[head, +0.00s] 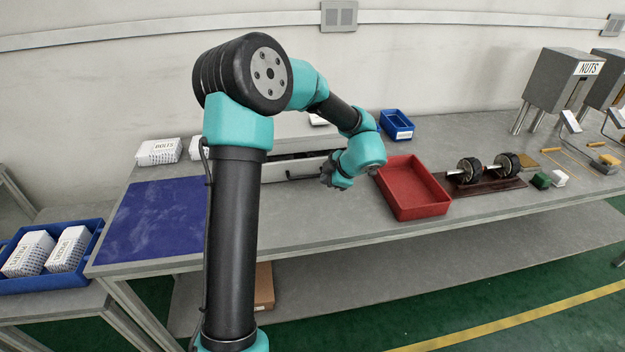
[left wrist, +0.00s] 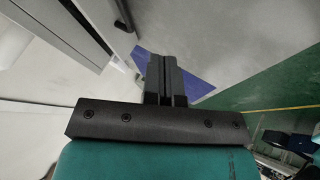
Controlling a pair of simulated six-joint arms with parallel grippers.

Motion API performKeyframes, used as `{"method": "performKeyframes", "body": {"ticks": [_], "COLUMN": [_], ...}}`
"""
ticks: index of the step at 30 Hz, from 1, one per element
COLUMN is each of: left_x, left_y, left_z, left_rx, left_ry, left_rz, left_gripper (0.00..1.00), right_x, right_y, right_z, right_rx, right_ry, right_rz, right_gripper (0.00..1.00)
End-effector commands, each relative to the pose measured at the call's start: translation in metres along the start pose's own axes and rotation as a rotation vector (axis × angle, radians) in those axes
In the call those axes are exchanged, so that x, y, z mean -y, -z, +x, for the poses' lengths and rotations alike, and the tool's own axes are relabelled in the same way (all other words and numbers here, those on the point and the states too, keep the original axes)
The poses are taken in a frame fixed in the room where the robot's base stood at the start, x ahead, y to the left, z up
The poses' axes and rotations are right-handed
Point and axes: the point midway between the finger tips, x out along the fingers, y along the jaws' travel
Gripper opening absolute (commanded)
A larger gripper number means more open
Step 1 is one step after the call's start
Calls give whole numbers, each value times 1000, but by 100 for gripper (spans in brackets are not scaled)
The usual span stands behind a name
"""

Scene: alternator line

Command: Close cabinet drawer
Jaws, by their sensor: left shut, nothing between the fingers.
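The grey cabinet (head: 290,126) stands at the back of the table, partly hidden behind my left arm. Its pale drawer front (head: 288,171) stands a little out from the body, with a dark gap behind its upper edge. My left gripper (head: 327,179) is at the right end of the drawer front; I cannot tell whether it touches it. In the left wrist view, the fingers of my left gripper (left wrist: 166,78) are shut and empty. Pale panels with a dark slot between them show at the upper left there. My right gripper is in neither view.
A red tray (head: 445,207) lies right of my gripper, with a small blue bin (head: 396,119) behind it. A blue mat (head: 150,222) covers the table's left. A shaft with black wheels (head: 467,170) sits further right. The table front below the gripper is clear.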

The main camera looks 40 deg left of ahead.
Motion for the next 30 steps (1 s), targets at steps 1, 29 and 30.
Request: {"method": "performKeyframes", "body": {"ticks": [1,29,30], "left_x": [0,0,0], "left_y": [0,0,0], "left_z": [0,86,94], "left_rx": [0,-2,-2], "left_ry": [0,2,2], "left_rz": [0,0,0], "left_gripper": [0,0,0], "right_x": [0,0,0], "right_y": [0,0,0], "right_z": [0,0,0], "right_rx": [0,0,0], "right_ry": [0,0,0], "right_rz": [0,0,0], "right_gripper": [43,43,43]}}
